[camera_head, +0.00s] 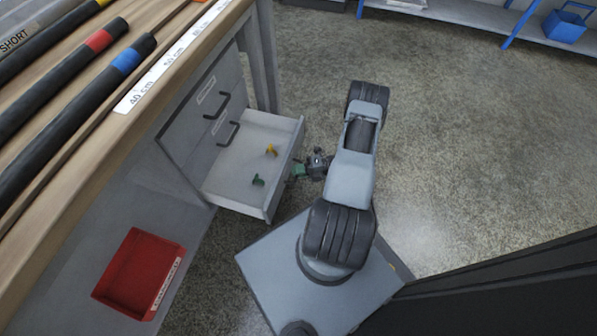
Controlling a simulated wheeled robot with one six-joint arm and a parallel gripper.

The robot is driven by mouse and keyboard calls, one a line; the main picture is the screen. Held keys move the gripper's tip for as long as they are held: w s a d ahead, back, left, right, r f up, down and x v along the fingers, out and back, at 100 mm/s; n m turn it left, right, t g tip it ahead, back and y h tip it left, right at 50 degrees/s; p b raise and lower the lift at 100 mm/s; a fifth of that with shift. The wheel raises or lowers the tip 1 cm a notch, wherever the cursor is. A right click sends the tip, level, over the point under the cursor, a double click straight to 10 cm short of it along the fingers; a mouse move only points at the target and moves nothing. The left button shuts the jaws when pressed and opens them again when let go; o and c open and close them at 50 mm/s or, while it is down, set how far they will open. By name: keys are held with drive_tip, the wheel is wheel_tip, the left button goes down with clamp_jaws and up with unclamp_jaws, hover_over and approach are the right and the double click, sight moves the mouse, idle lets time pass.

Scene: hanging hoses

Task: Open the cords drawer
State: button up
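A grey drawer unit sits under the workbench at the left. An upper drawer (193,113) is shut, with a dark handle (217,107) and a white label too small to read. A second dark handle (229,134) shows just below it. A lower drawer (235,176) is pulled out, with a small yellow piece (271,150) and a small green piece (258,180) inside. I cannot read which drawer is for cords. My gripper (300,170) is at the outer front of the open drawer; its fingers are small and partly hidden, with green at the tip.
Black hoses with red (98,40) and blue (126,60) bands lie on the wooden workbench (95,135). A red bin (112,277) stands below it. A blue basket (564,27) is on a far shelf. A dark panel (500,290) fills the lower right. Floor behind my arm is clear.

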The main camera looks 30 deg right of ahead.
drive_tip(key=o, duration=0.4)
drive_tip(key=shift+d, duration=0.1)
drive_tip(key=p+v, duration=0.2)
drive_tip(key=v, duration=1.1)
drive_tip(key=shift+s+d+r+p, duration=0.1)
drive_tip(key=shift+d+p, duration=0.1)
drive_tip(key=shift+p, duration=0.1)
drive_tip(key=w+a+r+n+g+h+p, duration=0.3)
drive_tip(key=r+n+p, duration=0.35)
drive_tip(key=r, duration=0.65)
drive_tip(key=w+a+r+n+g+h+p, duration=0.1)
drive_tip(key=w+a+r+n+g+p, duration=0.25)
drive_tip(key=r+n, duration=0.75)
drive_tip(key=w+a+r+n+g+h+p, duration=0.1)
drive_tip(key=a+r+n+g+h+p, duration=0.25)
drive_tip(key=r+p, duration=0.85)
drive_tip(key=s+a+r+n+t+h+p, duration=0.2)
drive_tip(key=a+r+n+p, duration=0.2)
drive_tip(key=r+n, duration=0.3)
drive_tip(key=s+a+r+n+t+h+p, duration=0.2)
drive_tip(key=r+n, duration=0.5)
drive_tip(key=r, duration=0.9)
drive_tip(key=s+a+r+n+t+h+p, duration=0.2)
drive_tip(key=a+r+n+p, duration=0.4)
drive_tip(key=r, duration=0.6)
drive_tip(key=shift+s+a+r+n, duration=0.1)
drive_tip(key=shift+s+a+n, duration=0.8)
drive_tip(key=shift+a, duration=0.3)
